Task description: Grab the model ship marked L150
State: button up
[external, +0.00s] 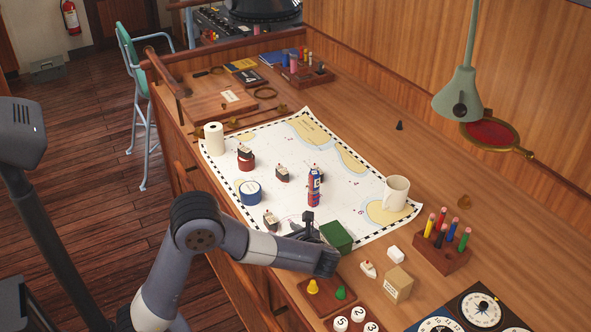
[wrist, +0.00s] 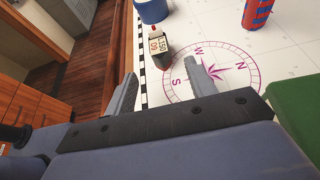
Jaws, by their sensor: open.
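A small dark model ship (wrist: 159,48) with a pale marked top stands on the chart in the wrist view; its lettering is small and turned, and seems to include 150. It appears to be the ship (external: 270,220) near the chart's front edge in the external view. My gripper (wrist: 162,71) is open and empty, its fingers spread, with the ship just beyond the fingertips. In the external view my gripper (external: 308,228) is to the right of that ship, low over the chart. Other ships stand at the chart's middle (external: 282,173) and on a red roll (external: 246,162).
A blue roll (external: 250,193) stands just behind the ship. A red-and-blue can (external: 314,190) and a green box (external: 337,236) are near my gripper. A white mug (external: 396,192) is at the right. The chart (wrist: 215,120) has bare room around the ship.

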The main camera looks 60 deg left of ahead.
aim_at(273, 222)
jog(key=x, duration=0.9)
jog(key=shift+a+r+p, duration=0.2)
jog(key=shift+a+p, duration=0.1)
jog(key=shift+p, duration=0.1)
jog(key=c, duration=1)
